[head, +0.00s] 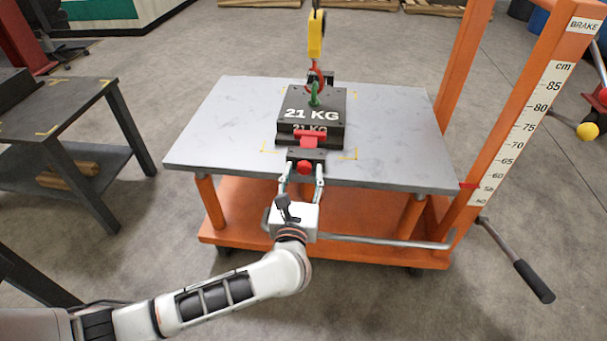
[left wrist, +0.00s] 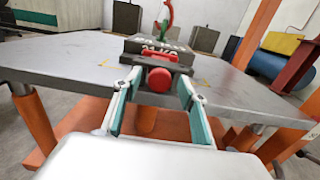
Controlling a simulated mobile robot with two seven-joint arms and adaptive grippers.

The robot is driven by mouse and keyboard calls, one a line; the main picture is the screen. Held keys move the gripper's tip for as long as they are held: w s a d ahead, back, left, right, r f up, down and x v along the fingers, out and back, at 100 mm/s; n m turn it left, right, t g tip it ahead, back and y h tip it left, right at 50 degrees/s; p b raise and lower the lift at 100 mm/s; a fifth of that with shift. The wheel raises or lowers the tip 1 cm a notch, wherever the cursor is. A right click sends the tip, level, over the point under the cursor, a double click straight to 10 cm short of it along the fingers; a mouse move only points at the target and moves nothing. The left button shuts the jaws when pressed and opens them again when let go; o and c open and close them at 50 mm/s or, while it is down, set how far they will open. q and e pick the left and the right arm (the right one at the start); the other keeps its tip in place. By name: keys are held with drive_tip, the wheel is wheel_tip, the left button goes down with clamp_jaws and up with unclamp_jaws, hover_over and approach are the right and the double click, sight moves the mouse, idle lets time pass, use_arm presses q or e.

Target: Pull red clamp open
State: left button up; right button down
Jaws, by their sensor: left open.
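The red clamp (head: 310,135) sits at the front edge of the black 21 KG block (head: 312,116), on a dark bracket at the near table edge. Its red round knob (head: 304,167) points toward me. In the left wrist view the knob (left wrist: 160,79) is in the middle, with the red clamp part (left wrist: 158,61) behind it. My left gripper (head: 302,178) is open, its fingers pointing at the bracket. In the wrist view its fingertips (left wrist: 159,84) lie on either side of the knob, with gaps visible. My right gripper is out of view.
The block stands on a grey lift table (head: 230,110) with an orange frame (head: 500,110). A yellow hoist hook block (head: 316,35) hangs above the block's green eyebolt (head: 314,94). A dark workbench (head: 70,100) stands at left. The tabletop beside the block is clear.

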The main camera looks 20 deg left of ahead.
use_arm(q)
clamp_jaws()
drive_tip(key=shift+v, duration=1.55)
drive_tip(key=shift+s+d, duration=0.1)
drive_tip(key=shift+s, duration=0.3)
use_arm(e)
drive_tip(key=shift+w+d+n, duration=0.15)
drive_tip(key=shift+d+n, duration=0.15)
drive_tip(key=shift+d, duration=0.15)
use_arm(q)
unclamp_jaws()
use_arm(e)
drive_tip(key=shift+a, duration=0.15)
use_arm(q)
wheel_tip(320, 180, up, 10)
